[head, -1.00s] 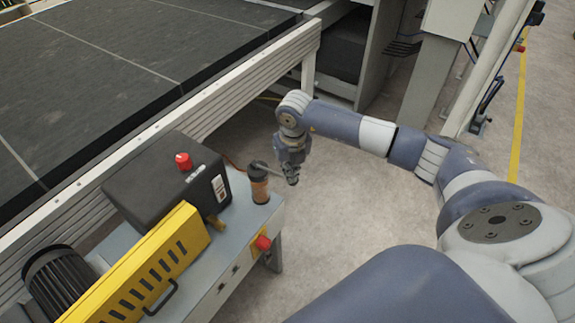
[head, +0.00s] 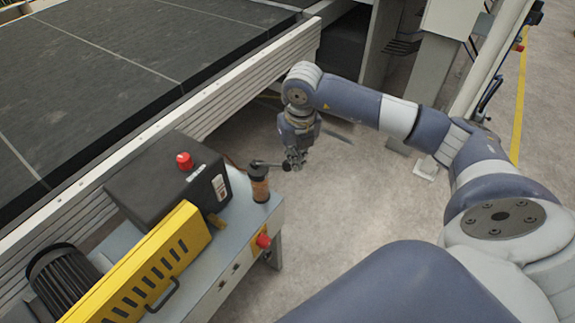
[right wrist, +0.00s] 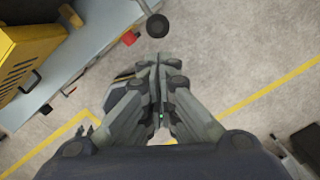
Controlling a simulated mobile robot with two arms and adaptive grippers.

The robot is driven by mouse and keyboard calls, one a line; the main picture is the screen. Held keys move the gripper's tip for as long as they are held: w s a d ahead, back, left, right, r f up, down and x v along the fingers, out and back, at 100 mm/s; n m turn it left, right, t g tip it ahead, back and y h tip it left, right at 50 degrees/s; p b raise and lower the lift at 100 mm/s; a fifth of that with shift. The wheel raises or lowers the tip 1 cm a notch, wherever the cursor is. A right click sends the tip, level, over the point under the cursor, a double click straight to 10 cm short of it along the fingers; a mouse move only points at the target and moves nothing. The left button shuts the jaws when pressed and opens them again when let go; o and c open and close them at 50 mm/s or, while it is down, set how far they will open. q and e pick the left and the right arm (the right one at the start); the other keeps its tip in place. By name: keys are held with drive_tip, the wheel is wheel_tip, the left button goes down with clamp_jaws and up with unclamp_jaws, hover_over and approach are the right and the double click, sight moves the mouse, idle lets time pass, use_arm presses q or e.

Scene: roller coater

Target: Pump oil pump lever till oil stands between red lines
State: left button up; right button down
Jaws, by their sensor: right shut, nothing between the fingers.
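The oil pump (head: 260,186) is a small brownish cylinder with a dark cap at the right corner of the machine bench. Its lever (head: 270,163) sticks out to the right and ends in a dark ball knob. The knob (right wrist: 157,26) also shows at the top of the right wrist view. My right gripper (head: 296,160) is shut and empty beside the knob. In the right wrist view its fingertips (right wrist: 157,62) lie just below the knob; I cannot tell whether they touch it. The oil level and red lines are too small to make out. My left gripper is not in view.
The bench (head: 235,215) carries a black box with a red knob (head: 184,160), a yellow guard (head: 150,270) and a motor (head: 62,277). A red button (head: 263,241) is on its front. A conveyor (head: 120,75) runs behind. Floor to the right is open.

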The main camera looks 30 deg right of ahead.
drive_tip(key=r, duration=0.4)
drive_tip(key=shift+s, duration=0.2)
idle(0.7)
